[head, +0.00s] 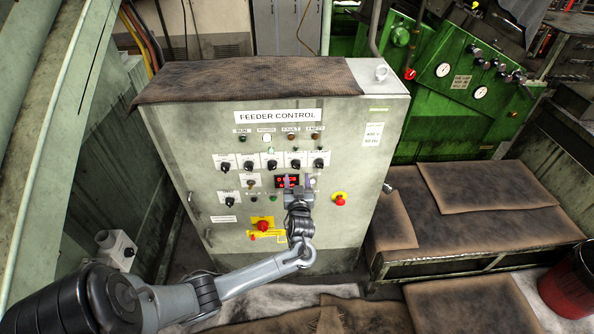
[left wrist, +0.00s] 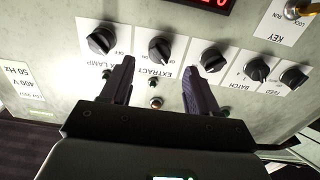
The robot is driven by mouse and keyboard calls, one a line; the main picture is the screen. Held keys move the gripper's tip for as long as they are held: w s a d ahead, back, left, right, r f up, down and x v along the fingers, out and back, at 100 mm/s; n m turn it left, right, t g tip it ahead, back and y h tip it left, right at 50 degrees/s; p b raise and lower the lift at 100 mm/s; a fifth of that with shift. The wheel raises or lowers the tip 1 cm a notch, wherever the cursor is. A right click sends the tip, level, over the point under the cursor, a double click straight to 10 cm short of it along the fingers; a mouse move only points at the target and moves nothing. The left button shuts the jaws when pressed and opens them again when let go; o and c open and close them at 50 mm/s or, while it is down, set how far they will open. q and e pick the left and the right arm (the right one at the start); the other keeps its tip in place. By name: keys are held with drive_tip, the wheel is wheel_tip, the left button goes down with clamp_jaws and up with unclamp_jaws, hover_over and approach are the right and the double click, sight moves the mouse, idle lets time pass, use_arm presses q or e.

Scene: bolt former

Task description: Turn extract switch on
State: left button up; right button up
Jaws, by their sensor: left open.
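The extract switch (left wrist: 161,48) is a black rotary knob on a white plate marked EXTRACT. It appears upside down in the left wrist view and is also in the upper knob row in the head view (head: 295,162). My left gripper (left wrist: 158,66) is open and empty, its two dark fingers apart. The knob shows just beyond the fingertips, between their lines; I see no contact. In the head view, my left gripper (head: 299,184) is in front of the panel, just below the knob row. The knob's exact setting is too small to tell. My right gripper is not in view.
The lamp knob (left wrist: 100,40) is beside the extract knob, and the batch knob (left wrist: 257,70) is further along the row. The feeder control cabinet (head: 180,150) also carries a red display (head: 281,181), a red emergency button (head: 340,199) and a red-and-yellow main switch (head: 263,225).

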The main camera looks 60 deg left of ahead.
sight(296, 168)
use_arm(q)
drive_tip(key=shift+x, duration=2.75)
drive_tip(key=shift+c, duration=0.3)
drive_tip(key=c, duration=1)
